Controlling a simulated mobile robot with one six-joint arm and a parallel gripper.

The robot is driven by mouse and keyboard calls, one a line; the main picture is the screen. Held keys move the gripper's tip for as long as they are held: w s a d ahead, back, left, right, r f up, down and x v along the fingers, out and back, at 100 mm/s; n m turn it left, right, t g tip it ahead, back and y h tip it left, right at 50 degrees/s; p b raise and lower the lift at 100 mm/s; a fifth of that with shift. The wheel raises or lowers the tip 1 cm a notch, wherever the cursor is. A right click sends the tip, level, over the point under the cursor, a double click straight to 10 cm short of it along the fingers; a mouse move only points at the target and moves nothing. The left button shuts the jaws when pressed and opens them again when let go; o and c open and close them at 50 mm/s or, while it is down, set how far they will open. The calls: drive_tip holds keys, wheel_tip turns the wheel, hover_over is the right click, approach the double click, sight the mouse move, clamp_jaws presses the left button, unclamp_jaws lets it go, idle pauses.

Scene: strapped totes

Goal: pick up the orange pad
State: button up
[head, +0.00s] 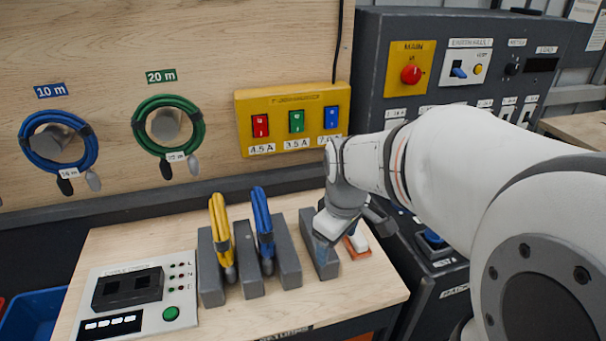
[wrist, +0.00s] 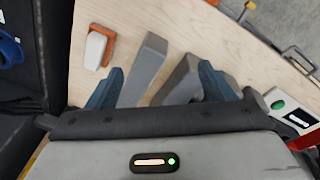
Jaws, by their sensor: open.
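The orange pad (head: 357,243) lies on the wooden bench near its right side, a small orange base with a white top. In the wrist view the orange pad (wrist: 108,52) lies at upper left, beyond the left blue fingertip and apart from it. My gripper (head: 335,232) is low over the bench at the rightmost grey block (head: 318,262), just left of the pad. In the wrist view my gripper (wrist: 160,83) has its blue fingers spread apart, with parts of grey blocks (wrist: 150,60) showing between them. The gripper holds nothing visible. Its far finger is unclear in the head view.
Yellow cable (head: 220,230) and blue cable (head: 262,225) stand among grey blocks left of the gripper. A control panel (head: 140,300) sits at the bench's left. A dark cabinet (head: 440,70) stands right. The bench front is clear.

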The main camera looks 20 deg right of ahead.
sight(357, 234)
drive_tip(key=o, duration=0.5)
drive_tip(key=w+d+n, duration=0.2)
drive_tip(key=w+d+f+n+p, duration=0.1)
drive_tip(key=w+d+n, duration=0.1)
drive_tip(key=w+d+f+n+g, duration=0.1)
drive_tip(key=w+n, duration=0.1)
drive_tip(key=w, duration=0.1)
drive_tip(key=shift+d+f+n, duration=0.15)
drive_tip(key=shift+d+n, duration=0.15)
drive_tip(key=shift+d, duration=0.1)
drive_tip(key=shift+c, duration=0.2)
drive_tip(key=shift+o, duration=0.2)
drive_tip(key=w+d+f+n, duration=0.1)
drive_tip(key=w+d+n, duration=0.1)
drive_tip(key=w+d+f+n+p, duration=0.1)
drive_tip(key=d+f+n, duration=0.1)
drive_tip(key=shift+w+d+f+n+g, duration=0.2)
drive_tip(key=shift+w+n+g, duration=0.1)
drive_tip(key=shift+w, duration=0.1)
drive_tip(key=shift+d+f, duration=0.1)
drive_tip(key=shift+f, duration=0.2)
drive_tip(key=shift+w+f+p, duration=0.1)
drive_tip(key=shift+f+p, duration=0.75)
drive_tip(key=shift+f, duration=2.85)
